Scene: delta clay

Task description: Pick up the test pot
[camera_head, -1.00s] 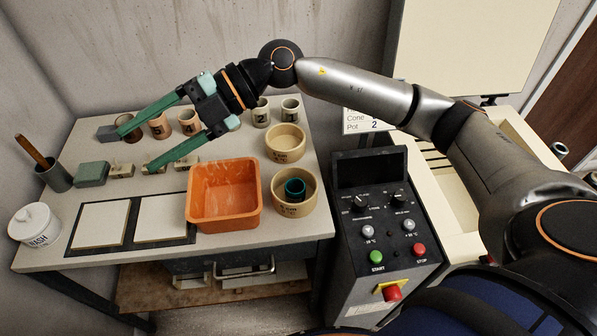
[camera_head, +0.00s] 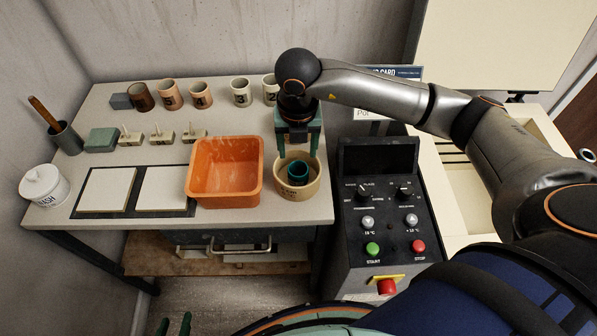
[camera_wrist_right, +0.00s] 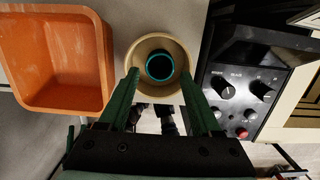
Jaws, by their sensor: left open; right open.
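A small dark pot with a teal rim (camera_head: 298,171) stands inside a round beige bowl (camera_head: 297,192) at the table's right front. I cannot tell whether it is the test pot. Numbered cups stand along the back, including cup 4 (camera_head: 202,95) and cup 3 (camera_head: 240,93). My right gripper (camera_head: 298,150) is open and points down just behind and above the bowl. The right wrist view shows its open fingers (camera_wrist_right: 160,76) either side of the bowl's near part, with the teal-rimmed pot (camera_wrist_right: 160,66) beyond the tips. My left gripper (camera_head: 174,326) barely shows at the bottom edge, open and empty.
An orange tub (camera_head: 225,172) stands close left of the bowl. A control panel (camera_head: 380,215) with buttons is just right of the table. Tiles, a green block (camera_head: 102,140), small stands and a white jar (camera_head: 45,187) occupy the left side.

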